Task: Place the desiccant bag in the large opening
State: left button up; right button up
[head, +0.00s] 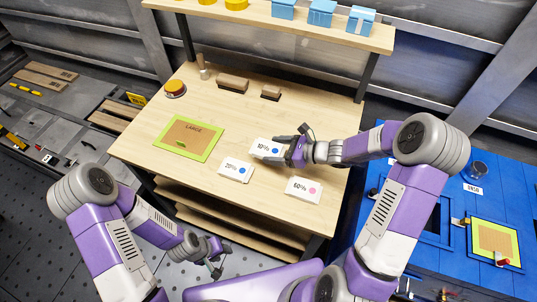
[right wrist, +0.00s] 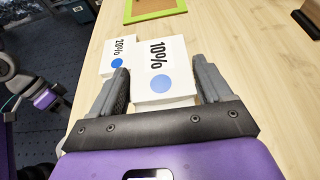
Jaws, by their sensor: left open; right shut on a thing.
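Three white desiccant bags are on the wooden table: one marked 10% (head: 267,148), one marked 20% (head: 235,170) and one marked 60% (head: 304,188). The 10% bag has a blue dot, the 20% bag a blue dot, the 60% bag a pink dot. My right gripper (right wrist: 158,70) is shut on the 10% bag, with a finger on each side of it. A green-framed brown panel marked LARGE (head: 206,146) lies left of the bags. My left gripper (head: 216,263) is open and empty, low in front of the table.
Brown-topped blocks (head: 232,84) and an orange-topped round button (head: 175,88) stand at the table's back. A shelf above holds blue boxes (head: 320,12). A blue bench (head: 474,196) at right carries another green-framed panel (head: 517,256). The table between the panel and the blocks is clear.

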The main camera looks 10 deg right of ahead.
jog(key=shift+f+b, duration=0.6)
jog(key=shift+f, duration=1.65)
jog(key=shift+f, duration=0.1)
jog(key=o, duration=1.1)
